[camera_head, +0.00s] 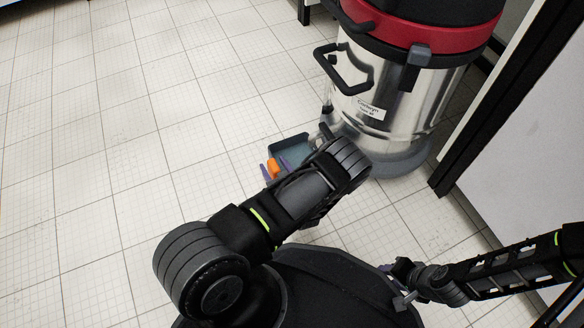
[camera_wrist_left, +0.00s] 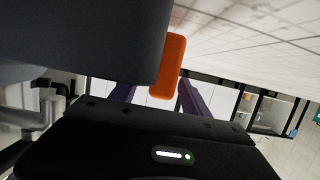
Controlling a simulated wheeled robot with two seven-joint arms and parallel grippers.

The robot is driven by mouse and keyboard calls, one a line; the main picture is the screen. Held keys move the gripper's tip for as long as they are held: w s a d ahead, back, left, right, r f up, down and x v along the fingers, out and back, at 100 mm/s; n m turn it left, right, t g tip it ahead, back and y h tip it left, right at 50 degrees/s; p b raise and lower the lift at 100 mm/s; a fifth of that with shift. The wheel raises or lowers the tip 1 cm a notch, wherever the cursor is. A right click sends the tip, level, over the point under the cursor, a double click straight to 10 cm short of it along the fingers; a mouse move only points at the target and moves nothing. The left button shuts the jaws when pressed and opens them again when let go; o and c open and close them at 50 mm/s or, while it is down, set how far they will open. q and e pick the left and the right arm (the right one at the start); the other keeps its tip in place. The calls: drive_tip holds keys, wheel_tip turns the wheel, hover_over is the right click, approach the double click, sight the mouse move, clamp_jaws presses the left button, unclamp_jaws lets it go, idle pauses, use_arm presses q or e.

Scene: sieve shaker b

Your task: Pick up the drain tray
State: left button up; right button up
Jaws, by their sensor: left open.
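The drain tray (camera_head: 290,147) is a small dark blue-grey tray with an orange handle (camera_head: 274,169), on the floor against the foot of the steel vacuum. My left gripper (camera_head: 276,171) is at the handle, its purple fingers apart on either side of it. In the left wrist view the tray's dark wall (camera_wrist_left: 80,45) fills the upper left. The orange handle (camera_wrist_left: 168,66) shows between the open fingers (camera_wrist_left: 157,100), with no clear grip on it. My left forearm hides part of the tray. My right gripper (camera_head: 399,276) is low at the right, small and partly hidden, its jaws unclear.
A large steel vacuum (camera_head: 400,100) with a red band and black handle stands right behind the tray. A white panel with a black frame (camera_head: 505,95) stands at the right. The tiled floor (camera_head: 110,130) to the left is clear.

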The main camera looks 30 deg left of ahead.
use_arm(q)
clamp_jaws()
idle(0.7)
idle(0.8)
